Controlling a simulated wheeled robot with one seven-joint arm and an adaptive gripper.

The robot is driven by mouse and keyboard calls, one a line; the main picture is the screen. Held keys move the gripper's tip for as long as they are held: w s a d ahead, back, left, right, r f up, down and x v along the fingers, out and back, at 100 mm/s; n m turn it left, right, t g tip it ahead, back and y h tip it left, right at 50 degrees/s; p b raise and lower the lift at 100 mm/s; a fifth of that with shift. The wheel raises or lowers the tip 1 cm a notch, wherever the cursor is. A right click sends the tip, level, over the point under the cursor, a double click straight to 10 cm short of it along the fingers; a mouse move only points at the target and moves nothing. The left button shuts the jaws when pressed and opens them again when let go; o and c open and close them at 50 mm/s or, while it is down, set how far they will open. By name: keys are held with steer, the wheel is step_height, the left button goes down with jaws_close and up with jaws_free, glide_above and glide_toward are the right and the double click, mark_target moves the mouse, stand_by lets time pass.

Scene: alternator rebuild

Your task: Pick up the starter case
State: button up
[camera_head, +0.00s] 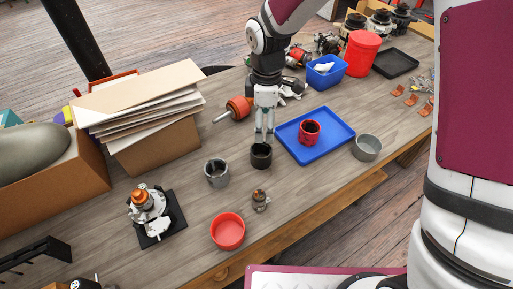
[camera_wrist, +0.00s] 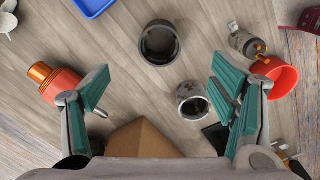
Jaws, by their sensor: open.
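Two open cylinders look like a case, and I cannot tell for sure which is the starter case. One is a dark cylinder (camera_head: 261,155), upright on the wooden table; it also shows in the wrist view (camera_wrist: 147,46). The other is a worn grey cylinder (camera_head: 216,174) to its left, also in the wrist view (camera_wrist: 192,104). My gripper (camera_head: 264,137) points down just above the dark cylinder, apart from the table. In the wrist view my gripper (camera_wrist: 162,88) is open and empty, its fingers wide apart, with the grey cylinder lying between them in the picture.
A blue tray (camera_head: 340,131) with a red cup (camera_head: 309,132) lies right of my gripper. A grey bowl (camera_head: 366,148), red bowl (camera_head: 228,232), small metal part (camera_head: 260,201) and orange armature (camera_head: 239,107) stand nearby. Papers (camera_head: 135,100) top a cardboard box (camera_head: 160,152) at left.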

mark_target(261, 153)
steer(key=f, duration=0.9)
steer(key=f+p, duration=0.1)
steer(key=f, duration=0.4)
steer(key=shift+a+f, duration=0.1)
steer(key=shift+a, duration=0.25)
steer(key=shift+w, duration=0.1)
jaws_close()
